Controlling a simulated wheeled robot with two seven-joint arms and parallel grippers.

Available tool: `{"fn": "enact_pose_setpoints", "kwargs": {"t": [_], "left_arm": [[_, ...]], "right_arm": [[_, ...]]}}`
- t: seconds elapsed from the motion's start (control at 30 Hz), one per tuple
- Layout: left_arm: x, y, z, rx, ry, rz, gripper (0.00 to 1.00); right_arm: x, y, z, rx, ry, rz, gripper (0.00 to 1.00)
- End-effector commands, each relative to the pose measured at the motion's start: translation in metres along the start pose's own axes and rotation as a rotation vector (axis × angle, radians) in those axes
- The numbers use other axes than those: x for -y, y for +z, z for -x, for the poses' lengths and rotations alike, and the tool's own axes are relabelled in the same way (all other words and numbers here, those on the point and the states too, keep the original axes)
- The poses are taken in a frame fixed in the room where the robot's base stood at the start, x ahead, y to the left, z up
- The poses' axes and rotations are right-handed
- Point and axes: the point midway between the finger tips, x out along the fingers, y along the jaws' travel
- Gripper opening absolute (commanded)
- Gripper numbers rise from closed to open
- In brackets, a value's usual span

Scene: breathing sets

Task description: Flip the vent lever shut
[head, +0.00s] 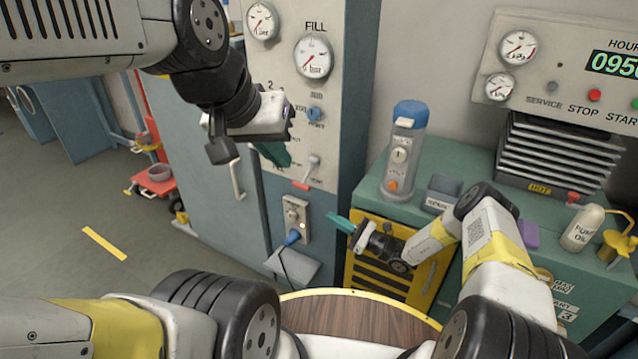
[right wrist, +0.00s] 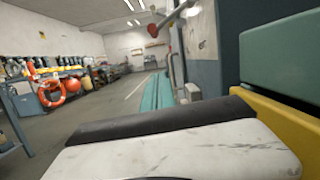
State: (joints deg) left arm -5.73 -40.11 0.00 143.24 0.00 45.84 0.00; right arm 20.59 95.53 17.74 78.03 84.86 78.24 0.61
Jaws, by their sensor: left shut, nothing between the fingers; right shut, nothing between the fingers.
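The vent lever (head: 313,162) is on the grey FILL panel (head: 285,105), a grey arm with a red end that slopes down and out to the lower left. In the right wrist view a lever with a red end (right wrist: 153,30), seemingly the same one, sticks out at the top. My left gripper (head: 275,153) is shut and empty, close to the panel and left of the lever. My right gripper (head: 336,222) is shut and empty, below and right of the lever, in front of the yellow drawers. Its teal fingers (right wrist: 158,90) point forward in the right wrist view.
A blue knob (head: 315,114) sits above the lever, and a socket with a blue plug (head: 292,238) below it. A blue-capped cylinder (head: 404,145) stands on the green bench (head: 455,155). A round wooden top (head: 350,318) is in front. Open floor lies left.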

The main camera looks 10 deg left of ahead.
Motion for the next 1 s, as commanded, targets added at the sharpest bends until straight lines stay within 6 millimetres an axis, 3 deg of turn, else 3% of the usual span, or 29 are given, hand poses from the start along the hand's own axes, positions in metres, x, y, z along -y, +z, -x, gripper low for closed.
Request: {"fn": "enact_pose_setpoints", "kwargs": {"t": [0.23, 0.6, 0.8, 1.0], "left_arm": [[0.000, 0.000, 0.000, 0.000, 0.000, 0.000, 0.00], [0.000, 0.000, 0.000, 0.000, 0.000, 0.000, 0.00], [0.000, 0.000, 0.000, 0.000, 0.000, 0.000, 0.00], [0.000, 0.000, 0.000, 0.000, 0.000, 0.000, 0.00]], "right_arm": [[-0.001, 0.000, -0.025, 0.000, 0.004, 0.001, 0.00], [-0.002, 0.000, -0.103, 0.000, 0.005, 0.001, 0.00], [0.000, 0.029, -0.107, -0.001, 0.002, 0.002, 0.00], [0.000, 0.039, -0.110, -0.001, 0.001, 0.000, 0.00]]}}
